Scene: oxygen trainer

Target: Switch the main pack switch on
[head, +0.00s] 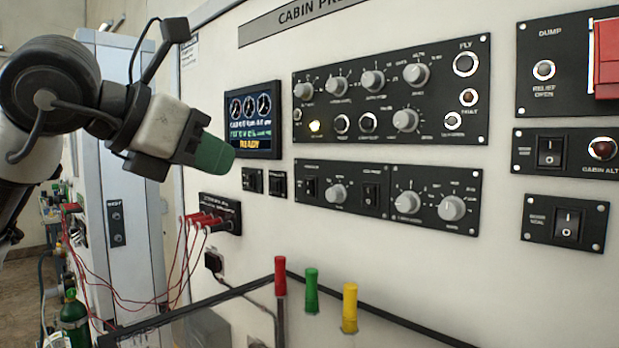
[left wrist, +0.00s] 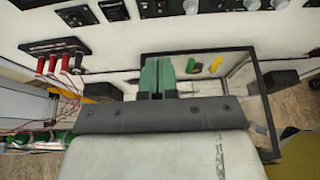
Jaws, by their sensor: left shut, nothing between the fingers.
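My left gripper (head: 214,154) has green fingertips and is shut and empty. My right gripper is not in view.
Two small black switches (head: 264,182) sit below the display. Red plugs with cables (head: 205,219) stick out below left. Red (head: 280,276), green (head: 311,290) and yellow (head: 349,307) handles stand lower down. A red guard (head: 607,58) is at the right.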

